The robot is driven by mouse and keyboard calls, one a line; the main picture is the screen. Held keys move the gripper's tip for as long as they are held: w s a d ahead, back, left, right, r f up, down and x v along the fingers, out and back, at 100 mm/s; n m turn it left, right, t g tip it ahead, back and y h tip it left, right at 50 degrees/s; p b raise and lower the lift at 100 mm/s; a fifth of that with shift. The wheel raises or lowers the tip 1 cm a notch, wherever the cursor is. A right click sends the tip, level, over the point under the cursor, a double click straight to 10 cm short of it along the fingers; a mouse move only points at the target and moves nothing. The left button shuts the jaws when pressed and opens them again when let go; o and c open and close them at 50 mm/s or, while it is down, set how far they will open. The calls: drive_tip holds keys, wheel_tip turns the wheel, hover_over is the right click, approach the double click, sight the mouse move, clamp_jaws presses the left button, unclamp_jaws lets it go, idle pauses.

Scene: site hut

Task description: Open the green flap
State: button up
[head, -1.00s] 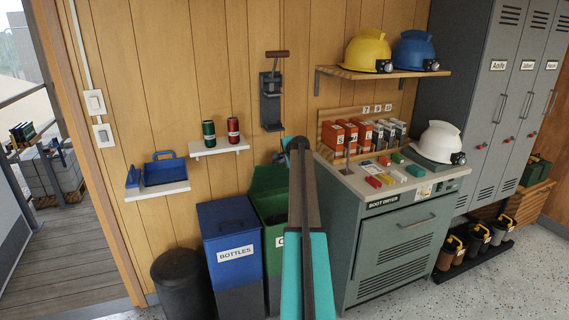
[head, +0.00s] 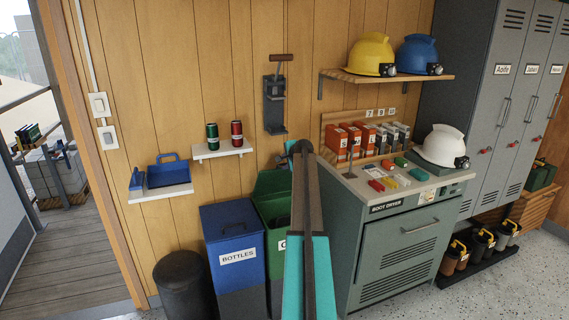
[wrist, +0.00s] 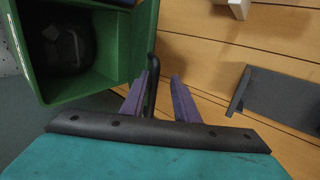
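The green bin (head: 273,230) stands by the wall, right of the blue bin. Its green flap (head: 271,183) is raised and leans back toward the wall, and the opening below it shows. In the wrist view the bin's green box (wrist: 108,80) is open at the upper left, with a dark thing inside. My gripper (wrist: 162,72) has its two purple fingers apart, just right of the bin. A black curved bar (wrist: 151,88) is beside the left finger; I cannot tell whether they touch. In the head view my arm hides most of the gripper.
The blue bottles bin (head: 236,240) and a black bin (head: 183,285) stand to the left. A shelf with two cans (head: 224,151) is above. The boot dryer (head: 395,245) stands close on the right of my arm. Open floor lies at the lower right.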

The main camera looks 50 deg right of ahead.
drive_tip(key=b+v, duration=0.2)
drive_tip(key=v, duration=1.1)
drive_tip(key=shift+r, duration=0.35)
drive_tip(key=shift+s, duration=0.15)
drive_tip(key=shift+c, duration=0.4)
